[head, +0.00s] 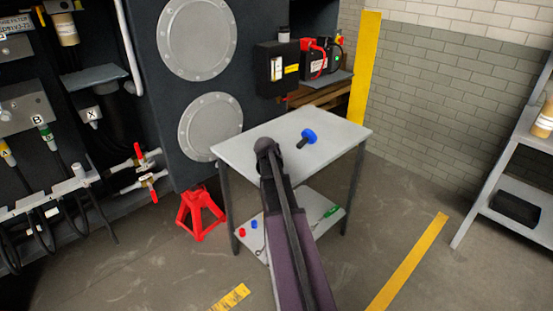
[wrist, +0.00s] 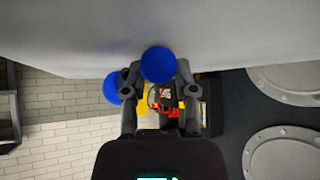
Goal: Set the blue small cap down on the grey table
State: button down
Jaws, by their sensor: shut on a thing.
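The blue small cap (head: 309,135) shows above the grey table (head: 240,151) in the head view, at the end of my gripper (head: 302,143). In the wrist view, my gripper (wrist: 160,68) is shut on the blue cap (wrist: 158,62), whose round face shows between the fingertips. A second blue round part (wrist: 112,88) shows beside the left finger; I cannot tell if it belongs to the same cap. The table top (wrist: 80,35) fills the upper part of the wrist view. I cannot tell whether the cap touches it. My arm hides part of the table's near side.
The rest of the table top is clear. The lower shelf holds a red cap (head: 241,232), another blue cap (head: 254,224) and a green-handled tool (head: 330,211). A red jack stand (head: 201,212) is left of the table. A battery box (head: 318,60) stands behind.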

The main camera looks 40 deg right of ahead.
jog(key=shift+f, duration=0.15)
jog(key=shift+c, duration=1.6)
grip_release()
jog(key=shift+r, duration=0.2)
notch_tip(320, 180, up, 6)
jog(key=p, duration=0.6)
jog(key=a+r+p, duration=0.4)
jog(key=a, duration=1)
jog(key=s+a+r+p, duration=0.1)
jog(key=a+r+p, duration=0.2)
jog(key=a, duration=1.2)
jog(key=shift+s+a+r+n+p, duration=0.15)
jog(key=shift+s+r+n+p, duration=0.2)
jog(key=shift+p, duration=0.1)
